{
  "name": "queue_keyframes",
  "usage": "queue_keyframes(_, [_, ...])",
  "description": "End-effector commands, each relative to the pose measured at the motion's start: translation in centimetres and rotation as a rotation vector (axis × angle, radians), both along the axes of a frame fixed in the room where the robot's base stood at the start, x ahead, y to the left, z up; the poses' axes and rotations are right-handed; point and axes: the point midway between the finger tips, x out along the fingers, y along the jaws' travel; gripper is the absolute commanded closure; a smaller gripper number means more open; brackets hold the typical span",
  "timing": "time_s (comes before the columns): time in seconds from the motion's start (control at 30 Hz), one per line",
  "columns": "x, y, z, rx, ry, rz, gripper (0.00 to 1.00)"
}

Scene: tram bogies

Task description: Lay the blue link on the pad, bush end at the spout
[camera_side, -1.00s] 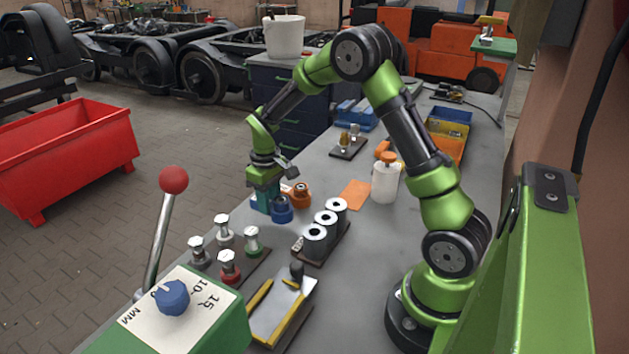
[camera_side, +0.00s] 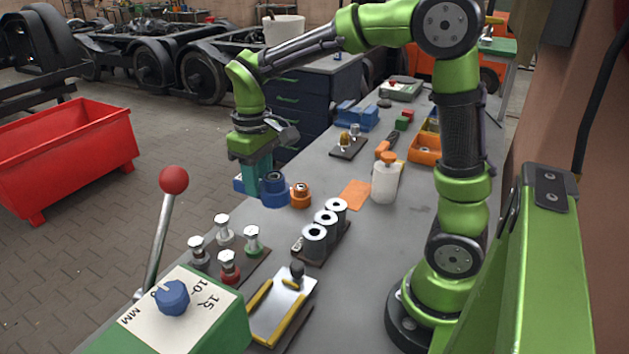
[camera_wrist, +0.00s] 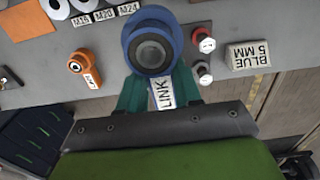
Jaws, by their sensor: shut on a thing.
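My gripper (camera_side: 255,172) is shut on the blue link (camera_side: 273,190) and holds it above the bench's left edge. In the wrist view the link's round bush end (camera_wrist: 150,50) points away from my gripper (camera_wrist: 160,95), and its white LINK label lies between the teal fingers. An orange link (camera_side: 300,195) stands on the bench just right of the blue one; it also shows in the wrist view (camera_wrist: 82,66). A flat orange pad (camera_side: 355,194) lies farther right, empty. A white bottle (camera_side: 385,183) with an orange top stands beside the pad; its spout is not clear.
Several grey rings (camera_side: 325,230) stand in a rack between me and the pad. Several bolts (camera_side: 228,262) stand in front. A plate with yellow rails (camera_side: 278,308) is at the front. A card reading BLUE 5 MM (camera_wrist: 250,55) shows in the wrist view.

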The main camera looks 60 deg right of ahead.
Motion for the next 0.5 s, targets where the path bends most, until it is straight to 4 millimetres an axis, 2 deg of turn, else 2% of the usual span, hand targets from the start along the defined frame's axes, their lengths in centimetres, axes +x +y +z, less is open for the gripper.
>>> queue_keyframes(0.37, [0.1,0.0,0.1,0.001,-0.004,-0.006,1.0])
queue_keyframes(0.5, [0.1,-1.1,-0.1,0.0,-0.003,-0.033,1.0])
